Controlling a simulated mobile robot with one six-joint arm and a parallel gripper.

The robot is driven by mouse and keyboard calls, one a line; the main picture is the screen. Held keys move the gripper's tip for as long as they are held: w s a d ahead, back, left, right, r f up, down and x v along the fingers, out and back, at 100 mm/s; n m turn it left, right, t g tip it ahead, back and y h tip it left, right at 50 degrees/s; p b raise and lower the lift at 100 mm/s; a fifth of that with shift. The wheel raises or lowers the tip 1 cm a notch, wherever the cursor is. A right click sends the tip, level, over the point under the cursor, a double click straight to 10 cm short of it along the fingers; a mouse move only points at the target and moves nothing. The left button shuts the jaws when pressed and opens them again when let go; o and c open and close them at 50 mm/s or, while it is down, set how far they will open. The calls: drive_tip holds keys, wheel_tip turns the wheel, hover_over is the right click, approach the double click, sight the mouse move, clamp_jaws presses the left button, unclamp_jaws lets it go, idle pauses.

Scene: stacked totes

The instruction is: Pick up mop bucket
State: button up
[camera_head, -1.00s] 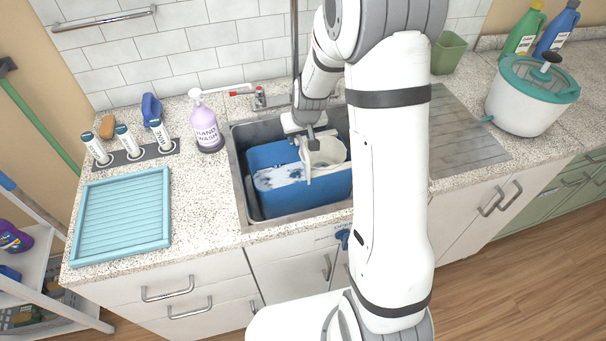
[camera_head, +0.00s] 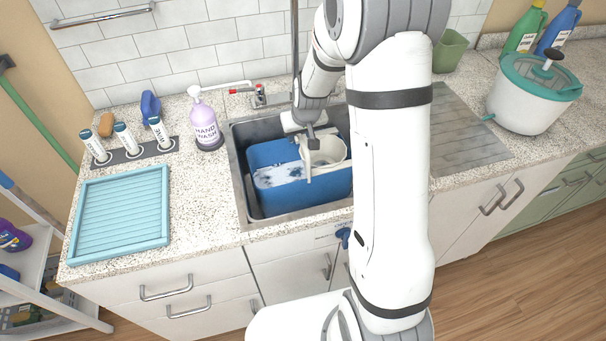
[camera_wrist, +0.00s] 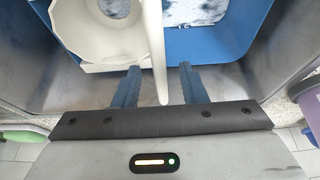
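The mop bucket (camera_head: 300,197) is blue, with pale, sudsy-looking contents and a white wringer (camera_head: 328,150) at its right. It stands in the sink; my white arm stands close beside its right end in the head view. My gripper (camera_head: 312,142) is over the bucket at the wringer. In the wrist view, the two blue fingers of my gripper (camera_wrist: 160,88) are apart. A narrow white bar (camera_wrist: 156,50) of the bucket reaches between them with gaps on both sides. The blue wall of the bucket (camera_wrist: 212,45) lies just beyond the right finger.
The metal sink (camera_head: 240,185) surrounds the bucket closely. A faucet (camera_head: 262,97) and a hand wash bottle (camera_head: 205,128) stand behind and left. A blue drying tray (camera_head: 120,220) lies on the left counter. A white-and-teal tub (camera_head: 530,100) stands at the right.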

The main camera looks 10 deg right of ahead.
clamp_jaws()
idle(0.3)
idle(1.1)
drive_tip(key=shift+w+r, duration=0.15)
drive_tip(key=shift+r, duration=0.05)
